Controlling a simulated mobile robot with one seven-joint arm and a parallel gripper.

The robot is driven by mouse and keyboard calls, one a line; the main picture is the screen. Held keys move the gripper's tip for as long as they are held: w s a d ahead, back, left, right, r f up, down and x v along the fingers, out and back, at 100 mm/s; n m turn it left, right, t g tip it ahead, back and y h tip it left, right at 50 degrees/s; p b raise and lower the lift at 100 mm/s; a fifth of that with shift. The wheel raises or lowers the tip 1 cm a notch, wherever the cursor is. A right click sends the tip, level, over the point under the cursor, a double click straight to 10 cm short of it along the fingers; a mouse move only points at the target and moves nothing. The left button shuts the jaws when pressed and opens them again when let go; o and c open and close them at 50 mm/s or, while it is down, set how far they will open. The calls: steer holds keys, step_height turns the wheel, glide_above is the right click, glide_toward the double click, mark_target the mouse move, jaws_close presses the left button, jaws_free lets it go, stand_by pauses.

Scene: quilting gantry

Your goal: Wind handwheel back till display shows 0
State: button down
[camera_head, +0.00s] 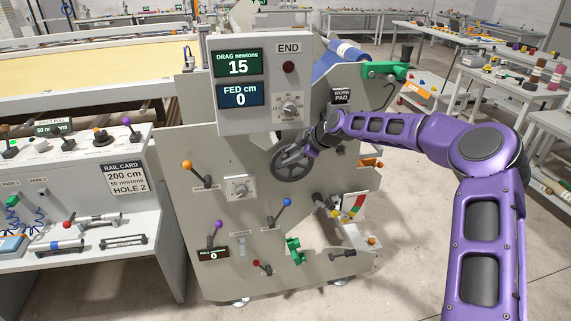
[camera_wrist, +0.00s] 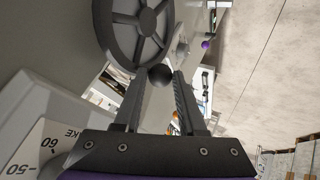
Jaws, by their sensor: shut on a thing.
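The dark spoked handwheel (camera_head: 290,163) is on the grey machine's front panel, below the display box. It also shows at the top of the wrist view (camera_wrist: 140,22). My gripper (camera_head: 311,151) is at the wheel's upper right side. In the wrist view its two fingers (camera_wrist: 160,78) are on either side of the wheel's round black knob (camera_wrist: 160,75) and shut on it. The blue display (camera_head: 240,95) reads "FED cm 0". The green display (camera_head: 238,64) above it reads "DRAG newtons 15".
A dial (camera_head: 290,107) and a red-dark button under "END" share the display box. A rail card (camera_head: 124,179) stands at left.

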steer(key=shift+w+d+m+y+b, duration=0.2)
steer(key=shift+d+m+y+b, duration=0.15)
steer(key=shift+d+y+b, duration=0.5)
steer(key=shift+w+d+m+y+b, duration=0.35)
steer(key=shift+y+b, duration=0.35)
steer(key=shift+b, duration=0.5)
steer(key=shift+w+d+m+y+b, duration=0.1)
steer(key=shift+d+m+y+b, duration=0.3)
steer(key=shift+d+y+b, duration=0.45)
steer(key=shift+a, duration=0.2)
steer(key=c, duration=0.5)
jaws_free()
steer(key=shift+a, duration=0.1)
steer(key=v, duration=1.7)
steer(key=shift+w+r, duration=0.15)
steer(key=shift+r, duration=0.2)
